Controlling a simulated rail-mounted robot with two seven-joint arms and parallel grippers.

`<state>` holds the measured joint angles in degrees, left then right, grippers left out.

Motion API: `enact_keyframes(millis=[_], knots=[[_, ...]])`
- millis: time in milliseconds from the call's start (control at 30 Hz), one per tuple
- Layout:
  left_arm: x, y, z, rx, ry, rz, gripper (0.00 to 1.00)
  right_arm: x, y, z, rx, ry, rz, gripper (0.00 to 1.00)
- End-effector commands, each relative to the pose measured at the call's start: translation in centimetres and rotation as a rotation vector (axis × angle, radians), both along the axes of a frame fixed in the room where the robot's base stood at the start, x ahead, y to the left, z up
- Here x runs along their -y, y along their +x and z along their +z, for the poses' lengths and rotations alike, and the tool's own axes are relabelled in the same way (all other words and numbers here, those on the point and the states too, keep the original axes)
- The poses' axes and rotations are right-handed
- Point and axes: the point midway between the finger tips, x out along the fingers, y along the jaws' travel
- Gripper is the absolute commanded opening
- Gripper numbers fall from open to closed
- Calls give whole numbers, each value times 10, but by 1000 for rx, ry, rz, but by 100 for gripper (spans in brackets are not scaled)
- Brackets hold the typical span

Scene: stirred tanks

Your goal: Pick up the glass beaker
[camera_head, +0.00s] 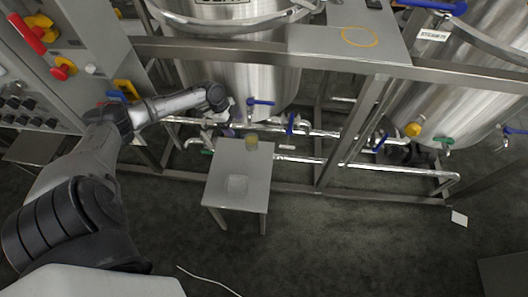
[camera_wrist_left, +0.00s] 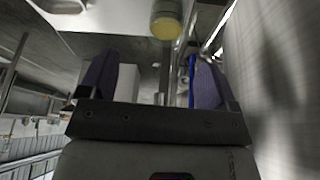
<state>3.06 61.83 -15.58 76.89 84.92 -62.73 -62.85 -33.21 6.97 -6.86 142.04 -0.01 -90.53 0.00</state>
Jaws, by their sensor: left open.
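The glass beaker (camera_head: 251,142) stands near the far edge of a small grey table (camera_head: 222,196) and has something yellow in it. In the left wrist view the beaker (camera_wrist_left: 166,19) is at the top, beyond the fingertips and a little right of the middle. My left gripper (camera_head: 234,117) is near the far side of the table, to the upper left of the beaker, and partly hidden by its wrist. In the left wrist view its two purple fingers (camera_wrist_left: 153,80) are apart with nothing held between them. My right gripper is in neither view.
Behind the table are steel pipes, a blue-handled valve (camera_head: 261,102) and a large steel tank (camera_head: 240,80). A control panel (camera_head: 50,70) stands at left. Floor to the table's right is mostly clear.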

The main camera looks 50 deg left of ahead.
Motion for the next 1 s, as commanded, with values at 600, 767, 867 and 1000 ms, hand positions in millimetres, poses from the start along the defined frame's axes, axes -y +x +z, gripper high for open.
enact_keyframes(millis=[600, 767, 867, 1000], knots=[[8, 23, -71, 21, 2, 13, 83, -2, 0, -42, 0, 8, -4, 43], [12, 26, -79, 21, 2, 12, 83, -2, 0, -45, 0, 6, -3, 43], [12, 26, -81, 21, 2, 13, 83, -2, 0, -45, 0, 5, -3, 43], [15, 28, -88, 20, 1, 12, 83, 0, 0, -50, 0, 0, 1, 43]])
